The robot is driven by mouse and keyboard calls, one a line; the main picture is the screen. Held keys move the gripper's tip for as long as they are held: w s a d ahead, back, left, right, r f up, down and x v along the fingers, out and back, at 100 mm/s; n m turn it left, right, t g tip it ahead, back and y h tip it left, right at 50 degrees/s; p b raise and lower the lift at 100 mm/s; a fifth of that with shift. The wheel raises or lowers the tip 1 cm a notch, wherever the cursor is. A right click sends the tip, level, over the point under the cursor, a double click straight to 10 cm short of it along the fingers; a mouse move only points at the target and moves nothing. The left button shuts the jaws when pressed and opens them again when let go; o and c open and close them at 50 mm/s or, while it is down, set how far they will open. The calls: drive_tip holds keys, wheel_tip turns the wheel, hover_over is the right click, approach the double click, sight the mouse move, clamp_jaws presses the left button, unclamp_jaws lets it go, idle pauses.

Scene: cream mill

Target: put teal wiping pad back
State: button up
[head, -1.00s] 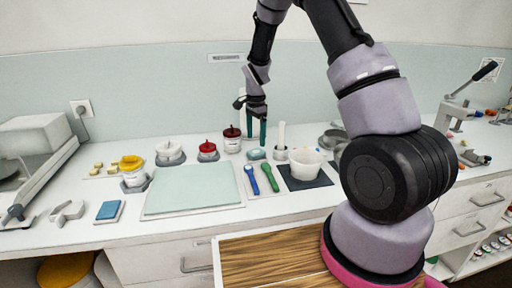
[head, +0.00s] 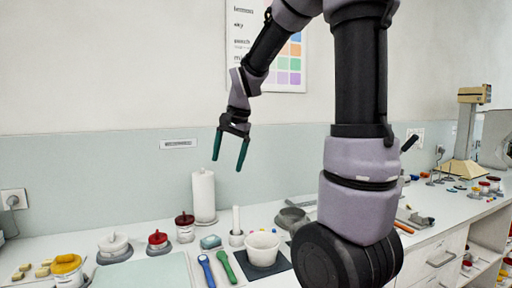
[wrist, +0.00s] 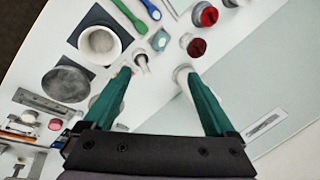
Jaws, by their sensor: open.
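The teal wiping pad (head: 210,242) lies on the white counter in the head view, between the dark-red-lidded jar and the white upright stick in its holder. It also shows in the wrist view (wrist: 160,40), beyond my fingertips. I cannot tell whether it sits on a marked spot. My gripper (head: 229,163) is open and empty, raised in front of the wall well above the counter and apart from the pad. In the wrist view my gripper (wrist: 158,80) shows its two teal fingers spread with nothing between them.
A paper towel roll (head: 203,195) stands upright behind the pad. The dark-red-lidded jar (head: 185,228), stick holder (head: 237,238) and white cup (head: 263,247) crowd around it. Blue (head: 206,270) and green (head: 227,267) tools lie in front. The air around my gripper is clear.

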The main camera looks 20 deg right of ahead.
drive_tip(key=s+d+r+n+t, duration=0.1)
drive_tip(key=s+r+n+t, duration=0.1)
drive_tip(key=s, duration=0.7)
drive_tip(key=s+d+r+n+t, duration=0.1)
drive_tip(key=s+r+n+t, duration=0.1)
drive_tip(key=s, duration=0.7)
wheel_tip(320, 180, up, 2)
drive_tip(key=shift+r+n, duration=0.25)
drive_tip(key=shift+n, duration=0.25)
drive_tip(key=shift+w, duration=0.1)
